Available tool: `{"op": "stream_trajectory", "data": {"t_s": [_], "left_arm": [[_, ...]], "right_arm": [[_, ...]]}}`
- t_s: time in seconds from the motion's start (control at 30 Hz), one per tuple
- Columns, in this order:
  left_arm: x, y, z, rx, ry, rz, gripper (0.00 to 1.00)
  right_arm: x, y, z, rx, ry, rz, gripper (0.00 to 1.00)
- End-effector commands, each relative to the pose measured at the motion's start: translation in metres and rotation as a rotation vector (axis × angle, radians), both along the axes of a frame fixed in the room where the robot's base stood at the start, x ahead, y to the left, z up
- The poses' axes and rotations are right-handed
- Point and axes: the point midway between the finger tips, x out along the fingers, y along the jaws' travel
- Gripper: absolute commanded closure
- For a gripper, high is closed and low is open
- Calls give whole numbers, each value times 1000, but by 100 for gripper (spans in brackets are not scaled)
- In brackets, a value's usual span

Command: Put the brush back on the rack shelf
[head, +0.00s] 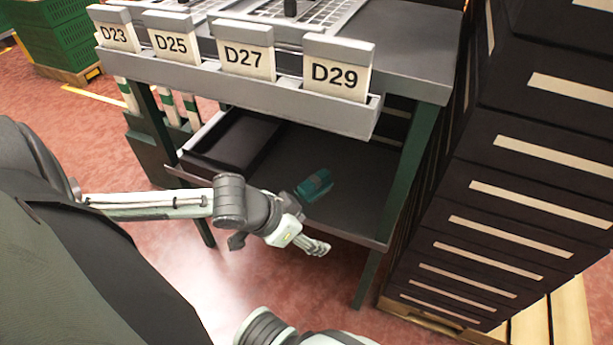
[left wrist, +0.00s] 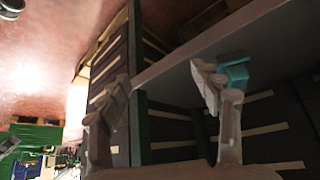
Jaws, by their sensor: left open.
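The brush appears as a small teal object (head: 315,185) lying on the dark lower shelf (head: 350,205) of the rack, near its front edge. My left gripper (head: 318,247) is open and empty, just in front of and below that shelf edge in the head view. In the left wrist view its two fingers (left wrist: 163,85) are spread wide, with the shelf edge (left wrist: 190,58) crossing beyond them. The teal brush (left wrist: 236,73) shows there just behind one finger, which partly hides it; I cannot tell whether they touch. My right gripper is not in view.
A dark bin (head: 232,142) occupies the shelf's left part. Labelled card holders (head: 335,68) line the rack's upper front. A rack leg (head: 408,165) and tall stacked dark crates (head: 500,190) stand to the right. Green crates (head: 62,35) stand far left. The shelf around the brush is clear.

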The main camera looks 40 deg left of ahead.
Motion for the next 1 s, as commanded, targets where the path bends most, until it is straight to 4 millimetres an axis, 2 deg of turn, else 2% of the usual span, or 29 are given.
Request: {"op": "stream_trajectory", "data": {"t_s": [0.03, 0.1, 0.2, 0.57, 1.0], "left_arm": [[1, -17, 4, -18, -33, 6, 35], [4, -28, 11, -4, -80, 14, 35], [5, -35, 21, 26, -124, 49, 35], [-11, -20, 31, 134, -117, 166, 35], [-11, -19, 31, 140, -116, 168, 35]], "right_arm": [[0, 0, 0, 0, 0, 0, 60], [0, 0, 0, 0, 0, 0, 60], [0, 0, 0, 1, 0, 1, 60], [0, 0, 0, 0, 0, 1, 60], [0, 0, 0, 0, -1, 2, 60]]}}
